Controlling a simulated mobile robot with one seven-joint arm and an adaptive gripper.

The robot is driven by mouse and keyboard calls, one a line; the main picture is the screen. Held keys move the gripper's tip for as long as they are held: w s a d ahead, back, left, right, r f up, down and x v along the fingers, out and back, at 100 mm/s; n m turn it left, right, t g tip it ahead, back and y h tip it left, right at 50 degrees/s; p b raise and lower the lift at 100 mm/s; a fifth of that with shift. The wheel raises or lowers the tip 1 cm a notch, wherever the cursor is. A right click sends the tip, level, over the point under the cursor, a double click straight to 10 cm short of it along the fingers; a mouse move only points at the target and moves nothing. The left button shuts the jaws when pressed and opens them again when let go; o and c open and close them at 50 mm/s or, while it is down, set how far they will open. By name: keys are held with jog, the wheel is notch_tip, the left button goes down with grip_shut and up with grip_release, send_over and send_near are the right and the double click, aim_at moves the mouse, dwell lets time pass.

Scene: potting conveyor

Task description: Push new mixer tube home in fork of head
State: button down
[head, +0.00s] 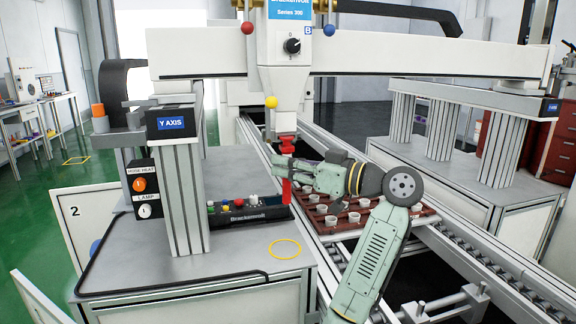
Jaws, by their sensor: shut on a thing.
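The dosing head (288,88) hangs from the white gantry beam, with a black dial on its front. A red part (288,146) sits at its lower end, where the fork would be; the fork is too small to make out. A red mixer tube (286,190) stands about upright right below the head, its lower end over the edge of the conveyor. My gripper (284,168) reaches in from the right and is shut on the tube. The fingers hide its middle, so I cannot tell how far its top sits in the fork.
A brown-red tray (424,214) with several white cups lies on the conveyor under my arm. A black control panel (250,216) with coloured buttons stands left of the tube. The Y AXIS column (176,185) is further left. The grey tabletop by the yellow ring (285,241) is clear.

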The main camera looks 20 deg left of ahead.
jog(key=shift+w+a, duration=0.55)
jog(key=shift+w, duration=0.25)
jog(key=c, duration=1.5)
grip_release()
jog(key=shift+o, duration=0.2)
